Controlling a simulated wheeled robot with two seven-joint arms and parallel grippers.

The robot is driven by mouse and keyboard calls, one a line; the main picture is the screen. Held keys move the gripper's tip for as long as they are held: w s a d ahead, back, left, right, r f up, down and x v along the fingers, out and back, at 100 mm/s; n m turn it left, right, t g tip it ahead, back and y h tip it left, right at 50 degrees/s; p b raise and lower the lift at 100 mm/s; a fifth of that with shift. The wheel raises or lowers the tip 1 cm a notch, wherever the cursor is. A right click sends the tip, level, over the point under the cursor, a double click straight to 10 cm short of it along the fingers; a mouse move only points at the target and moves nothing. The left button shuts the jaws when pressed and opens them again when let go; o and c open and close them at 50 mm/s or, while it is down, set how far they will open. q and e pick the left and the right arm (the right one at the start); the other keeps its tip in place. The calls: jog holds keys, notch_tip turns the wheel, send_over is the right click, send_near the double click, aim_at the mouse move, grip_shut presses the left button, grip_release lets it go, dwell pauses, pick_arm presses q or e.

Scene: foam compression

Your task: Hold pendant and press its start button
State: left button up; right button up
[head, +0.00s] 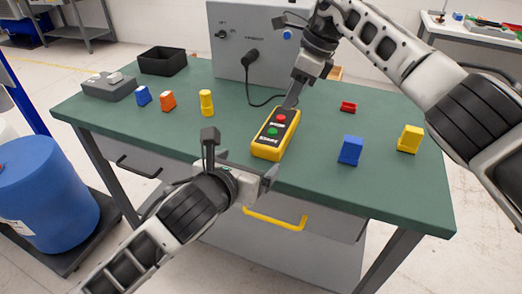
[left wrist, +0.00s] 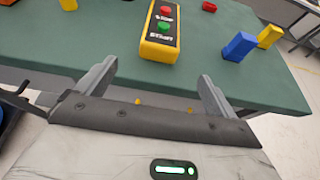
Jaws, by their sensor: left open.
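The pendant (head: 262,151) is yellow with a dark face, a red button (head: 281,118) and a green button (head: 272,132). It lies on the green table near the front edge; it also shows in the left wrist view (left wrist: 160,52), its near end toward my left gripper. My left gripper (head: 256,184) is open and empty, in front of the table edge, apart from the pendant. Its two fingers spread wide in the left wrist view (left wrist: 155,88). My right gripper (head: 291,101) points down at the pendant's far end; whether it touches is unclear, and its finger gap is hidden.
A grey control box (head: 232,50) with a black cable stands at the back of the table (head: 210,137). Yellow (head: 206,103), orange (head: 167,100) and blue (head: 143,96) pieces lie left; blue (head: 350,150), yellow (head: 410,138) and red (head: 348,106) pieces lie right. A black bin (head: 162,62) stands back left.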

aim_at(264, 150)
pick_arm(q)
jog(key=x, duration=1.1)
jog(key=c, duration=1.5)
pick_arm(e)
grip_shut()
